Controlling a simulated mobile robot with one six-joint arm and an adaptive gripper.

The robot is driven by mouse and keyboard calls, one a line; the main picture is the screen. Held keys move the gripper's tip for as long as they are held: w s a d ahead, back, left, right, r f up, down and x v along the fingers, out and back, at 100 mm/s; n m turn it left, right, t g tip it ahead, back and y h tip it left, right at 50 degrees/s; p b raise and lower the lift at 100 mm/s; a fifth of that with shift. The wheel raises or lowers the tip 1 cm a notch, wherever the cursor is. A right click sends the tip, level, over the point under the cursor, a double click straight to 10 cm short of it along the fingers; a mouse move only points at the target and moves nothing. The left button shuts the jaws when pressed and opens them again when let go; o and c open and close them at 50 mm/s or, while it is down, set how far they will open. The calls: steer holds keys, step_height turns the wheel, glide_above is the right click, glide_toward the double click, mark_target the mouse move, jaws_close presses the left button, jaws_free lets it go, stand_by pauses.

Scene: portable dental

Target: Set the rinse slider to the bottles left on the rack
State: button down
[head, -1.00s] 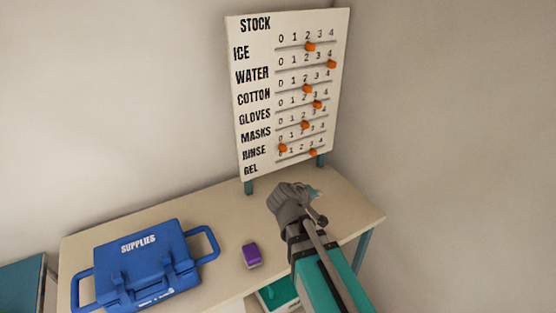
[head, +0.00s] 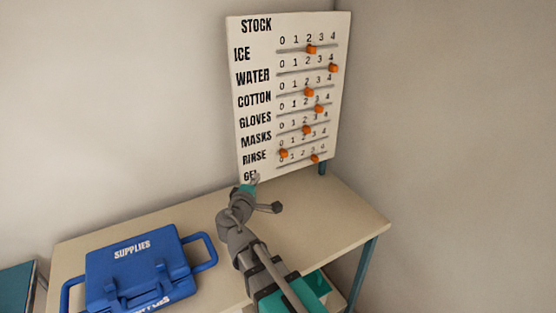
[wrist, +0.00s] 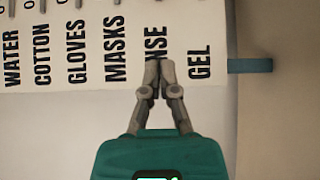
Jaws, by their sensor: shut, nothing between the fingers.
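The white STOCK board (head: 262,100) stands upright at the back of the table, with several labelled rows and orange slider knobs. The rinse slider (head: 283,153) is at the left end of its row, by 0. My gripper (head: 254,178) is shut and empty in front of the board's lower left, over part of the GEL label. In the wrist view, its closed fingertips (wrist: 157,66) cover the start of the RINSE label (wrist: 157,40); whether they touch the board is unclear. The rinse knob is outside the wrist view. I can make out no bottles or rack.
The gel knob (head: 314,158) sits close below the rinse row, near 3; the masks knob (head: 306,129) is above. A blue supplies case (head: 140,268) lies on the table (head: 340,210) at left. The table's right side is clear.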

steer(key=shift+w, duration=0.15)
glide_toward(280, 153)
steer(key=w, duration=0.1)
steer(key=w+a, duration=0.1)
steer(key=w, duration=0.1)
steer(key=w+a, duration=0.1)
steer(key=shift+w+a+f, duration=0.1)
steer(key=shift+w+a, duration=0.05)
steer(key=shift+w+d, duration=0.65)
steer(key=shift+d, duration=0.1)
steer(key=shift+w+d, duration=0.65)
steer(key=shift+d, duration=0.35)
